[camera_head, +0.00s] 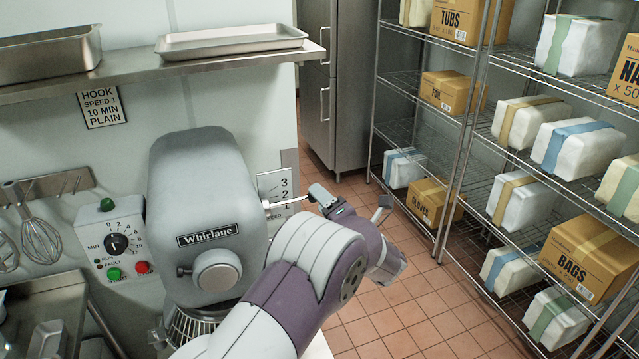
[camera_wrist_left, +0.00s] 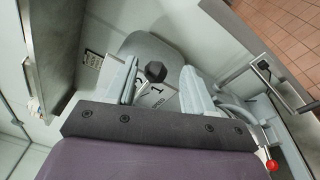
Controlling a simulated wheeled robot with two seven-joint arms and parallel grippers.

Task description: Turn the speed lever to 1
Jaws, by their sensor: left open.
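The grey mixer (camera_head: 208,200) stands at the left in the head view. Its number plate (camera_head: 280,184) shows 3 and 2, with the lower part hidden. The thin speed lever (camera_head: 284,202) sticks out to the right just below the 2. My left gripper (camera_head: 352,203) is open at the lever's outer end. In the left wrist view, the lever's black knob (camera_wrist_left: 155,71) shows between the two spread fingers of the left gripper (camera_wrist_left: 158,82). A 1 on the plate shows just below the knob. I cannot tell whether the fingers touch the knob. My right gripper is not in view.
A control box (camera_head: 112,241) with a timer dial and buttons is on the wall left of the mixer. A sign (camera_head: 101,107) reads hook, speed 1, 10 min, plain. Wire shelves (camera_head: 455,185) with boxes stand at the right. The tiled floor (camera_head: 410,310) between is clear.

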